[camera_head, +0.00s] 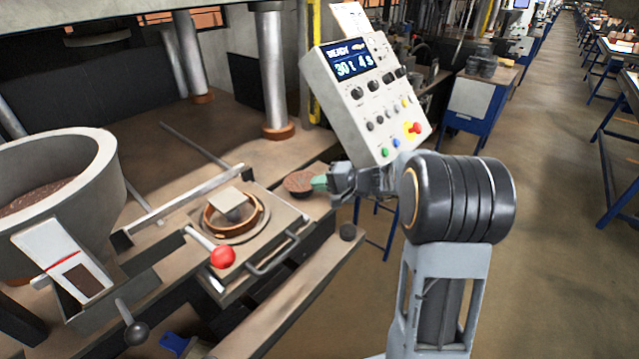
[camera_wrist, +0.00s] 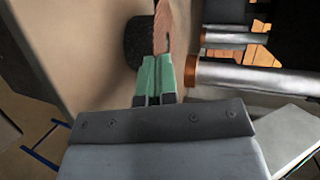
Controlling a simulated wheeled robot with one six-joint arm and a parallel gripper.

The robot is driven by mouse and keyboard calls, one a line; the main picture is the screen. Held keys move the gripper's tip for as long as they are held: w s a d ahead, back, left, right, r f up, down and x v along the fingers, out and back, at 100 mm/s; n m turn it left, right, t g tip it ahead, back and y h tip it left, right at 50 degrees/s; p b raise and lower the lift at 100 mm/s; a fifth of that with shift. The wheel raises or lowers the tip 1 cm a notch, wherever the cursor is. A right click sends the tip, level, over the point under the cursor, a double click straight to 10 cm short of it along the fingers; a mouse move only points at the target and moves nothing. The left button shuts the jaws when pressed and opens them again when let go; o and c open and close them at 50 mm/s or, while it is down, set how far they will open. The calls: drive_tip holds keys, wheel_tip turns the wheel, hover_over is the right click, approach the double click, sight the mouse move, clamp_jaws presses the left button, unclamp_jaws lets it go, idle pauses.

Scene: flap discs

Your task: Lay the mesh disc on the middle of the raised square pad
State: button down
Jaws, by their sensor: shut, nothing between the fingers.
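My gripper (camera_head: 319,183) has green fingers. They are shut against each other with nothing between them, and they also show in the wrist view (camera_wrist: 155,70). Right in front of the fingertips is a round reddish-brown disc (camera_head: 299,182). It appears to lie flat on a low dark round stand (camera_wrist: 138,42), and I cannot make out a mesh weave. In the wrist view it shows edge-on (camera_wrist: 162,25), and I cannot tell whether the fingertips touch it. The grey raised square pad (camera_head: 230,201) sits inside a copper ring on a square plate, left of my gripper.
The plate (camera_head: 285,220) has a handle (camera_head: 275,257) in front. A red-knobbed lever (camera_head: 222,257) stands at its front left. A control box (camera_head: 365,90) rises behind my gripper, and a steel column (camera_head: 271,70) stands behind the plate. A large bowl (camera_head: 100,160) is at far left.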

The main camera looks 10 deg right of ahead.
wheel_tip(320, 180, up, 6)
drive_tip(key=p, duration=0.2)
drive_tip(key=shift+r, duration=0.15)
idle(0.9)
idle(0.5)
